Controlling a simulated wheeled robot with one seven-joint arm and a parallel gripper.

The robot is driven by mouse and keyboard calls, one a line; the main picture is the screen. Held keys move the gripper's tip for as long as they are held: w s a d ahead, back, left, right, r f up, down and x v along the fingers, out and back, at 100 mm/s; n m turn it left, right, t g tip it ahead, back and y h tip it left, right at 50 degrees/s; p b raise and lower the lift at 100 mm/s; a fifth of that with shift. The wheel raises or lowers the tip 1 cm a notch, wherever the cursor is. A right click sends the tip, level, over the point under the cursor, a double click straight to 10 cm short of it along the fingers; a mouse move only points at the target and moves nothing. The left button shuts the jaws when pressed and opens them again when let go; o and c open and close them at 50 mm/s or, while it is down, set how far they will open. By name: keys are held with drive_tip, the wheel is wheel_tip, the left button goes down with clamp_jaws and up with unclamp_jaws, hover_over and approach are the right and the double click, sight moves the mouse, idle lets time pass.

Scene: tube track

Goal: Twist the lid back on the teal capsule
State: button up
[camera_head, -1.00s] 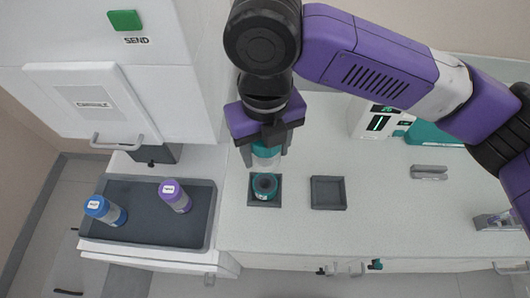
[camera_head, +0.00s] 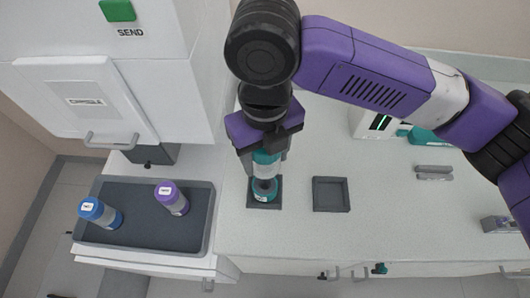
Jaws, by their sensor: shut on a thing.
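The teal capsule (camera_head: 263,191) stands upright in a dark square holder (camera_head: 250,203) on the white counter. My gripper (camera_head: 266,158) points down right above it and is shut on the lid, a clear part with a teal band (camera_head: 265,170). The lid meets the top of the capsule or is very close to it; I cannot tell whether it is seated. The jaws hide part of the lid.
An empty dark square tray (camera_head: 331,194) sits right of the holder. At the left, a dark tray (camera_head: 142,236) holds a blue capsule (camera_head: 101,213) and a purple capsule (camera_head: 172,198) below a hatch door (camera_head: 86,102). A white device (camera_head: 370,122) stands behind at right.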

drive_tip(key=shift+f, duration=0.35)
idle(0.3)
drive_tip(key=shift+f+b, duration=0.35)
drive_tip(key=shift+b, duration=0.1)
drive_tip(key=shift+f+b, duration=2.45)
drive_tip(key=shift+f, duration=1.25)
idle(0.5)
drive_tip(key=shift+r, duration=0.1)
drive_tip(key=m+p, duration=0.2)
drive_tip(key=m, duration=0.1)
drive_tip(key=shift+r+m+p, duration=0.1)
drive_tip(key=shift+m+p, duration=0.2)
drive_tip(key=shift+m, duration=0.1)
drive_tip(key=m+p, duration=0.3)
drive_tip(key=m, duration=0.3)
drive_tip(key=shift+p, duration=0.3)
drive_tip(key=m+p, duration=0.3)
drive_tip(key=m, duration=0.2)
drive_tip(key=shift+a+m+p, duration=0.1)
drive_tip(key=shift+m+p, duration=1.65)
drive_tip(key=shift+m, duration=0.85)
